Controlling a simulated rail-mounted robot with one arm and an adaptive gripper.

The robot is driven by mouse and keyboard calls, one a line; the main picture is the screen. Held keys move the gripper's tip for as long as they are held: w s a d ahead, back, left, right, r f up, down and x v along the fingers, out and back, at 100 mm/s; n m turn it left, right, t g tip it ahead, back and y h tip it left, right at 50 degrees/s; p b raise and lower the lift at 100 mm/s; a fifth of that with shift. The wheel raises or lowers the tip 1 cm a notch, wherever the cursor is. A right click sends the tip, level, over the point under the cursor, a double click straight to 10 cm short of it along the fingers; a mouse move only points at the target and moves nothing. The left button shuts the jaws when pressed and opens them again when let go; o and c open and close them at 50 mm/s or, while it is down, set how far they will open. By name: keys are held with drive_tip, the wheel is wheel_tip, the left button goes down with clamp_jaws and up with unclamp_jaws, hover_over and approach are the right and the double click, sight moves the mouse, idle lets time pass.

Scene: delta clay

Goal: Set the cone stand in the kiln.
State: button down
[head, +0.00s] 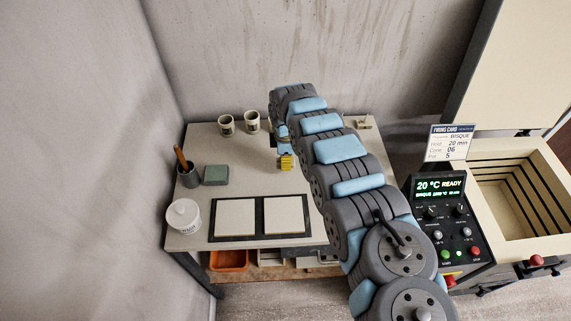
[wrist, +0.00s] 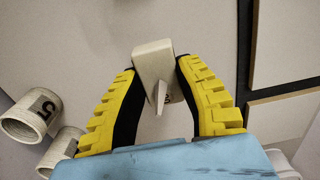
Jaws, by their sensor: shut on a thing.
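The cone stand (wrist: 153,64) is a small cream block with a pale pointed cone on it. In the wrist view it sits between the yellow-and-black fingertips of my gripper (wrist: 154,75), which is shut on it. In the head view my gripper (head: 286,161) is over the middle of the table, and the stand is not clearly visible there. I cannot tell whether the stand touches the tabletop. The kiln (head: 483,168) stands at the right with its lid up and its slotted, empty-looking chamber open.
The kiln's control panel (head: 443,212) and firing card (head: 452,143) face the front.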

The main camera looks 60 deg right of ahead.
wheel_tip(320, 180, up, 6)
drive_tip(key=shift+f+p, duration=0.15)
drive_tip(key=shift+p, duration=0.25)
drive_tip(key=shift+s+d+r, duration=0.1)
drive_tip(key=shift+d+r, duration=0.2)
drive_tip(key=s+d+r+m, duration=0.3)
drive_tip(key=s+d+m, duration=0.2)
drive_tip(key=s+d, duration=0.1)
drive_tip(key=shift+d+r, duration=0.35)
drive_tip(key=shift+d, duration=0.25)
drive_tip(key=shift+s+d+m, duration=0.1)
drive_tip(key=shift+s+m, duration=0.15)
drive_tip(key=shift+m, duration=0.15)
drive_tip(key=shift+s, duration=0.15)
drive_tip(key=shift+d+r, duration=0.1)
drive_tip(key=shift+r, duration=0.1)
drive_tip(key=shift+s+d+m, duration=0.35)
drive_tip(key=shift+s+m, duration=0.05)
drive_tip(key=shift+s, duration=0.2)
idle(0.4)
